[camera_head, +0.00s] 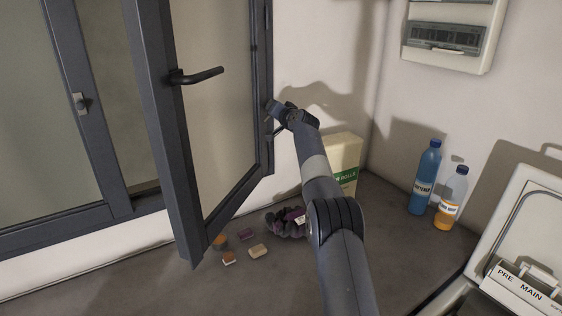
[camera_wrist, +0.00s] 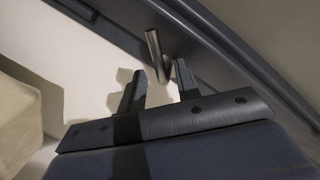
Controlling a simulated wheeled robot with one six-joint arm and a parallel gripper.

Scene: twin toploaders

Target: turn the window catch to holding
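A grey window sash (camera_head: 160,130) stands swung open, with a black lever handle (camera_head: 197,76) on its near edge. In the wrist view a bent metal lever (camera_wrist: 156,56), which looks like the window catch, sticks out from a dark frame. My gripper (camera_head: 274,117) is at the window frame's right side. In the wrist view my gripper (camera_wrist: 160,68) is open, its two fingers apart with the lever's lower end between or just beyond them. I cannot tell whether they touch it. The catch is not clear in the head view, where my gripper is close to it.
Below stand a green-and-cream box (camera_head: 343,158), a blue bottle (camera_head: 426,178), an orange bottle (camera_head: 451,198), a dark bundle (camera_head: 284,223) and several small blocks. A washer (camera_head: 520,240) is at the right. A fuse box (camera_head: 452,36) hangs on the wall.

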